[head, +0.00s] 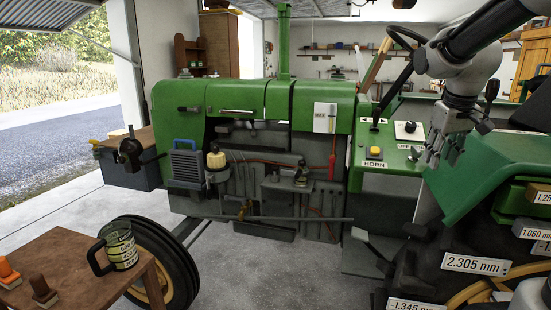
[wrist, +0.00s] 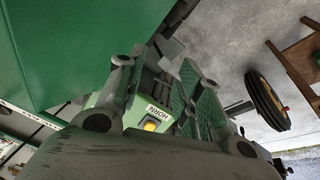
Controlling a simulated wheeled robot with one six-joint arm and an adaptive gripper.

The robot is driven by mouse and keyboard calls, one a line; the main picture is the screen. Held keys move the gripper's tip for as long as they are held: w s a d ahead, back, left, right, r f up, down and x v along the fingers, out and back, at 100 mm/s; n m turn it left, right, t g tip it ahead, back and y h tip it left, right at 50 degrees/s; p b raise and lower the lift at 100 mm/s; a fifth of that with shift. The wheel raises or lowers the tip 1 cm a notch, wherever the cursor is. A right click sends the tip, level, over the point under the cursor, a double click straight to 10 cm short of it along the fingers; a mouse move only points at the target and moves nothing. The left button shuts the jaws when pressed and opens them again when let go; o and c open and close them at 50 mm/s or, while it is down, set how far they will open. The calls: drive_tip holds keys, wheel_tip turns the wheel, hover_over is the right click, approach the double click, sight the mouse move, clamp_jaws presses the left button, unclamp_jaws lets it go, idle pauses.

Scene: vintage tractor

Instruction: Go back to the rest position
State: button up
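My gripper (head: 442,160) hangs from my arm at the right of the head view, fingers pointing down. It is in front of the tractor's green control panel (head: 394,161) and beside the green fender (head: 485,170). In the wrist view, the two fingers of my gripper (wrist: 160,75) stand apart with nothing held between them. Behind them the HORN label (wrist: 158,110) and the yellow button (wrist: 150,126) show. No touch between the fingers and the panel can be made out.
The green tractor (head: 250,98) fills the middle. A wooden table (head: 75,275) with a mug (head: 120,246) stands at front left. A lever (head: 382,62) and steering wheel (head: 400,38) rise near my arm. Concrete floor (head: 270,270) lies open in front.

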drive_tip(key=s+a+f, duration=0.1)
drive_tip(key=s+a, duration=0.1)
drive_tip(key=s, duration=0.8)
drive_tip(key=s+a+f+y, duration=0.1)
drive_tip(key=s+a+f, duration=0.1)
drive_tip(key=s, duration=0.9)
drive_tip(key=shift+s+a+m+t, duration=0.15)
drive_tip(key=shift+a+m+t, duration=0.15)
drive_tip(key=shift+m+t, duration=0.1)
